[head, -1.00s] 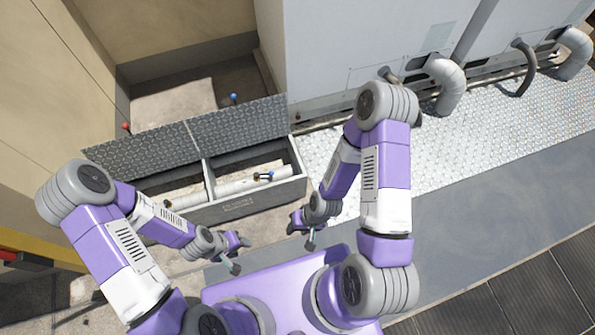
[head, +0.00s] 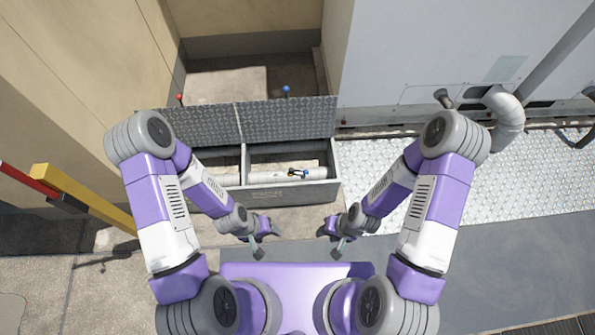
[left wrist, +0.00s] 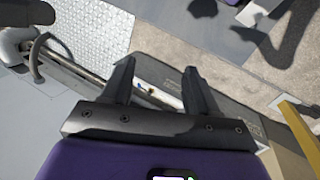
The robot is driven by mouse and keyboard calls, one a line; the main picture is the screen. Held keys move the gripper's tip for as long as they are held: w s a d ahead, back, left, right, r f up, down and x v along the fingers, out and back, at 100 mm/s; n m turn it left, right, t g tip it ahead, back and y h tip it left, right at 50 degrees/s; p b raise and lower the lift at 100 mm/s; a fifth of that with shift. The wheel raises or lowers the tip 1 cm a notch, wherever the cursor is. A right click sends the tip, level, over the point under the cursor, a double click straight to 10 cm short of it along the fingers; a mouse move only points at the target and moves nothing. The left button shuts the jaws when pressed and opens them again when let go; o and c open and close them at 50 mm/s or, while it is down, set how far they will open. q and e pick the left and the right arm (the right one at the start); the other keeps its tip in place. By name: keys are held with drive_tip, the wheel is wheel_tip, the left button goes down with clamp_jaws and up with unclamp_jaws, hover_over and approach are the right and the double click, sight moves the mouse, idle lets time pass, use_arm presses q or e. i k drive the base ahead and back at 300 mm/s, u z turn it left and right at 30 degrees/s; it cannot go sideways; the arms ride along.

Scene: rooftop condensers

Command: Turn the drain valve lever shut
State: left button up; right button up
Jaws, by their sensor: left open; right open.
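The drain valve lever (head: 298,173) is a small part with a blue end and a dark and yellowish body. It sits on a pale pipe (head: 265,175) inside the right compartment of an open grey box (head: 285,193). My left gripper (head: 268,237) is open and empty, in front of the box and to the lever's lower left. My right gripper (head: 330,241) is open and empty, to its lower right. In the left wrist view, a small blue spot (left wrist: 139,88) shows between the open left fingers (left wrist: 163,65), beyond them. Which way the lever points is too small to tell.
The box's patterned lids (head: 285,118) stand open behind it. A red knob (head: 180,97) and a blue knob (head: 286,89) show above their top edge. A yellow rail (head: 88,200) is at left. A grey unit (head: 430,60) with a bent pipe (head: 507,118) is at right.

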sight(291, 170)
drive_tip(key=u, duration=0.35)
drive_tip(key=i, duration=1.15)
drive_tip(key=u, duration=0.25)
